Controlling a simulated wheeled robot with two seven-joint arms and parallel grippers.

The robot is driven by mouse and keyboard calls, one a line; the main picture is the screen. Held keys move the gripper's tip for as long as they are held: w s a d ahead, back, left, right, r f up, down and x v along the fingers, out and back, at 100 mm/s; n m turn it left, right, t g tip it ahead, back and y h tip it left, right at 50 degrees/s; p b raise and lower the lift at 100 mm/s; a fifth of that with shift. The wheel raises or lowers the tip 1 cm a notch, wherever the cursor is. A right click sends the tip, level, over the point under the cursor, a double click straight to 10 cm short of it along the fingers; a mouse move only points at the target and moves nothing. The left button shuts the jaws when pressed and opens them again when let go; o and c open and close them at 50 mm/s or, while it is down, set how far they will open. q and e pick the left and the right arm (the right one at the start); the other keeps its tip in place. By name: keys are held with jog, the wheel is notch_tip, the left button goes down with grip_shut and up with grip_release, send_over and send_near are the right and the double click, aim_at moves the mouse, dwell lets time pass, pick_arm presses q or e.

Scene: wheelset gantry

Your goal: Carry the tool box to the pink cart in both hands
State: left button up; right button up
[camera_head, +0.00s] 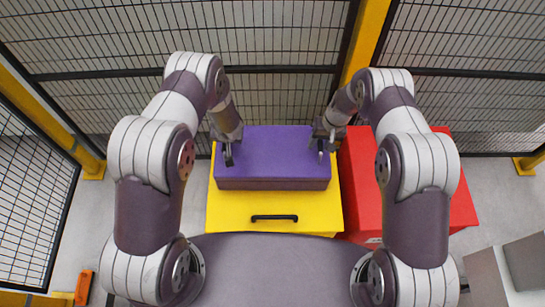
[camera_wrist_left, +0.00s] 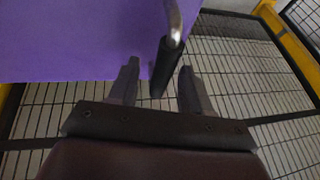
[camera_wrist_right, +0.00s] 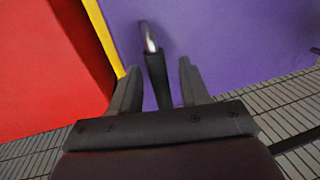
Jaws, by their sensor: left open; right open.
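The tool box (camera_head: 275,155) is a purple box lying on top of a yellow cabinet (camera_head: 225,215) in the head view. My left gripper (camera_head: 228,158) is at its left end and my right gripper (camera_head: 321,150) at its right end. In the left wrist view, the open fingers of the left gripper (camera_wrist_left: 158,85) stand on either side of a dark bar handle (camera_wrist_left: 165,65). In the right wrist view, the open fingers of the right gripper (camera_wrist_right: 158,85) flank a similar handle (camera_wrist_right: 155,75). I cannot tell whether any finger touches. No pink cart is in view.
A red cabinet (camera_head: 455,205) stands right beside the yellow one. Mesh fence panels (camera_head: 285,105) and a yellow post (camera_head: 367,40) close off the back. Grey boxes (camera_head: 525,262) stand at the lower right. An orange object (camera_head: 83,287) lies at the lower left.

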pick_arm(q)
jog(key=shift+f, duration=0.15)
pick_arm(e)
jog(key=shift+f, duration=0.2)
pick_arm(q)
grip_shut()
pick_arm(e)
grip_shut()
pick_arm(q)
jog(key=shift+w, duration=0.1)
pick_arm(e)
jog(key=shift+r, duration=0.1)
dwell(0.8)
